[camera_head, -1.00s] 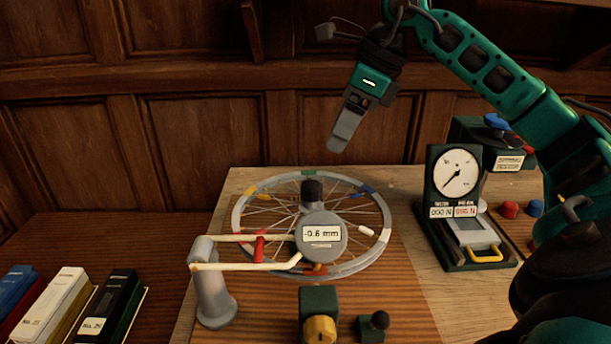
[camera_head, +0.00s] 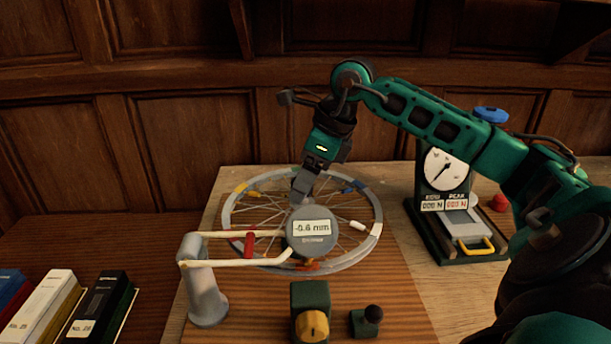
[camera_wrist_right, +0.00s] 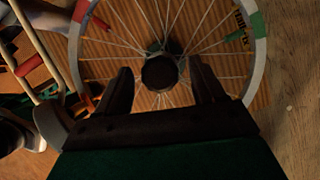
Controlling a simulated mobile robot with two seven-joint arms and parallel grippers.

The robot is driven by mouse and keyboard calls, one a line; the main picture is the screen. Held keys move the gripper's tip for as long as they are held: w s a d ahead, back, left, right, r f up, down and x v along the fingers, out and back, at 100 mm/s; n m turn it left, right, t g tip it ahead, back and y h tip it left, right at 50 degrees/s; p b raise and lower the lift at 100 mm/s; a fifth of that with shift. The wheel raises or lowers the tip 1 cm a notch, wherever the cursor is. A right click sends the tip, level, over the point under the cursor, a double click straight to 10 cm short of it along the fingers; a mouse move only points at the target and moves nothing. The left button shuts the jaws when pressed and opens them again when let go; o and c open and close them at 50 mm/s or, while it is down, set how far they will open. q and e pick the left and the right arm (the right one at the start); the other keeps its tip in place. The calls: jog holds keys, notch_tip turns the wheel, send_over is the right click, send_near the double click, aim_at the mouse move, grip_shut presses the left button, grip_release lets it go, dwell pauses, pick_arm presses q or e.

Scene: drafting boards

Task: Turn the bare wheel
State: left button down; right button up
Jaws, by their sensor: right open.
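The bare spoked wheel (camera_head: 376,232) lies flat on the bench with coloured marks around its rim. It also shows in the right wrist view (camera_wrist_right: 257,62). Its dark hub knob (camera_wrist_right: 159,73) stands at the centre, between the two fingers of my right gripper (camera_wrist_right: 165,84), which is open. In the head view my right gripper (camera_head: 302,190) points down over the wheel's middle, and the hub is hidden behind it and the gauge. A round gauge (camera_head: 313,240) reading -0.6 mm sits over the wheel's near side. Whether the fingers touch the knob I cannot tell. My left gripper is not in view.
A grey post (camera_head: 206,290) carries pale gauge arms with a red piece. A green block with a yellow knob (camera_head: 312,325) and a small black-knobbed block (camera_head: 365,321) stand in front. A dial stand (camera_head: 446,170) is right. Books (camera_head: 100,305) lie left.

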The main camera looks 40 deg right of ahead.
jog(key=shift+c, duration=0.5)
grip_shut()
